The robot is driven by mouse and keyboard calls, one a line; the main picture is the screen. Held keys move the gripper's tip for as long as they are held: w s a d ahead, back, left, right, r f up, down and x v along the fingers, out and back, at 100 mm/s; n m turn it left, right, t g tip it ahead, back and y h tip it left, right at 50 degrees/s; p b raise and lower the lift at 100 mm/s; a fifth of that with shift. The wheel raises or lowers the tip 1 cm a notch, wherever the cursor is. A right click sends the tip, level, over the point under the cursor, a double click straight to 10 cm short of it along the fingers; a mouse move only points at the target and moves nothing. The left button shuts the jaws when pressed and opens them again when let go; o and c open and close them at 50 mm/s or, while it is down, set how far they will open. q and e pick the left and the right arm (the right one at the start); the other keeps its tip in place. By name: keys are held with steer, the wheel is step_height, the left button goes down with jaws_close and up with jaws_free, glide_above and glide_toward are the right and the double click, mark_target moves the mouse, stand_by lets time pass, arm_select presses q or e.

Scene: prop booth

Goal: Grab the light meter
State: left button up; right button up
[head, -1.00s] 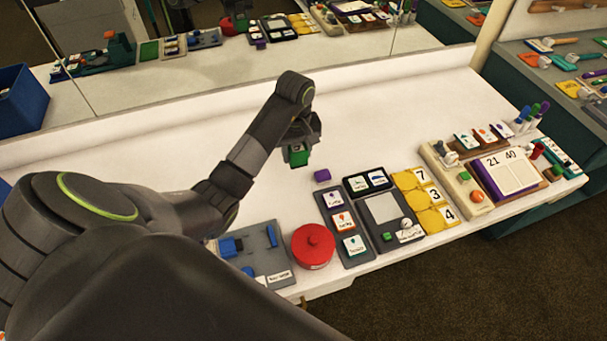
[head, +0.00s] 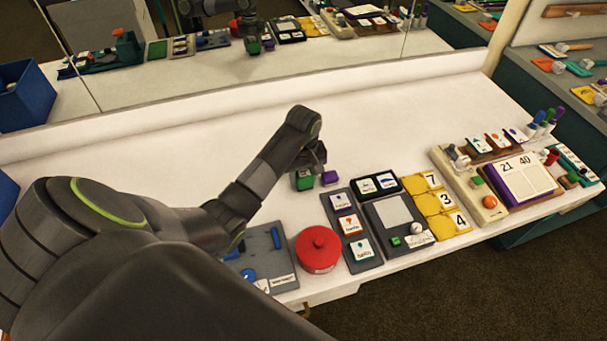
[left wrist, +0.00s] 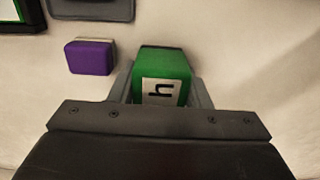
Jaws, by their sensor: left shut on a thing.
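My left gripper (head: 306,172) is shut on a green block (head: 303,182) over the white table. In the left wrist view the green block (left wrist: 164,72) sits between the two fingers, with a pale label marked "h" facing the camera. A purple block (head: 330,178) lies just to its right in the head view, apart from the fingers in the wrist view (left wrist: 89,57). I cannot tell for sure which thing is the light meter. A grey panel (head: 376,216) with a pale square, green button and white dome (head: 416,228) lies to the right. My right gripper is not in view.
A red lidded pot (head: 319,249) and a grey tray with blue parts (head: 285,281) stand near the front edge. Yellow number cards (head: 427,204) and a beige board (head: 468,186) lie right. The table's middle back is clear; a mirror stands behind.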

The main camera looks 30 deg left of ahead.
arm_select(q)
steer(key=shift+f, duration=0.1)
steer(key=o, duration=1.2)
